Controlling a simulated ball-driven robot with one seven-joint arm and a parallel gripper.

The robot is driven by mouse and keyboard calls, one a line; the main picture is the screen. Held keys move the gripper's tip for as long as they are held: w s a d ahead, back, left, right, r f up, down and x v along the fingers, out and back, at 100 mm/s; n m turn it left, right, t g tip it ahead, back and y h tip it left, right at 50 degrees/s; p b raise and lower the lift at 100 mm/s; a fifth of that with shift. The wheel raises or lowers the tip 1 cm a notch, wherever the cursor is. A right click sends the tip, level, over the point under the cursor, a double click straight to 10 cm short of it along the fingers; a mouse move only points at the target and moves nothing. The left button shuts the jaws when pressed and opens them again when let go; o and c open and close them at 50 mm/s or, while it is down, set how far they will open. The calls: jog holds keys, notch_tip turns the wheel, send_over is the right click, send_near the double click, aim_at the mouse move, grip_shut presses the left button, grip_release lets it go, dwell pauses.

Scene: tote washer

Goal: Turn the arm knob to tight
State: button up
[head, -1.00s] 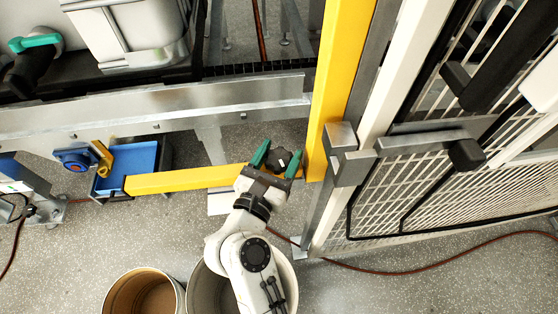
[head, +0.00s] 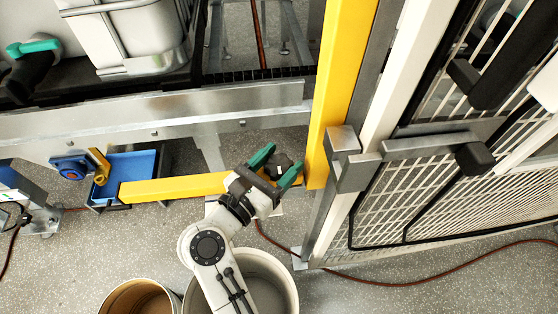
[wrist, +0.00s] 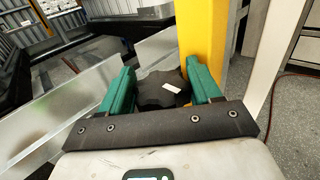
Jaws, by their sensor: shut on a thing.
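The arm knob (head: 281,163) is a dark, lobed knob by the right end of the yellow horizontal arm (head: 175,187), close to the yellow post (head: 338,90). My gripper (head: 276,164) has its two green fingers on either side of the knob and is shut on it. In the wrist view the knob (wrist: 162,90) sits between the green fingers (wrist: 162,92), with a small white mark on its face. The marking that would show tight is not readable.
A wire-mesh door (head: 440,200) with a black handle (head: 475,158) stands to the right. A steel rail (head: 150,115) runs behind the knob. A blue bin (head: 133,165) is at left. Two round drums (head: 142,298) stand below. A red cable (head: 400,284) crosses the floor.

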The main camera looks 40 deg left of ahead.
jog(key=o, duration=0.7)
jog(key=shift+s, duration=0.1)
jog(key=s, duration=1)
jog(key=shift+s+d, duration=0.35)
jog(key=shift+s, duration=0.05)
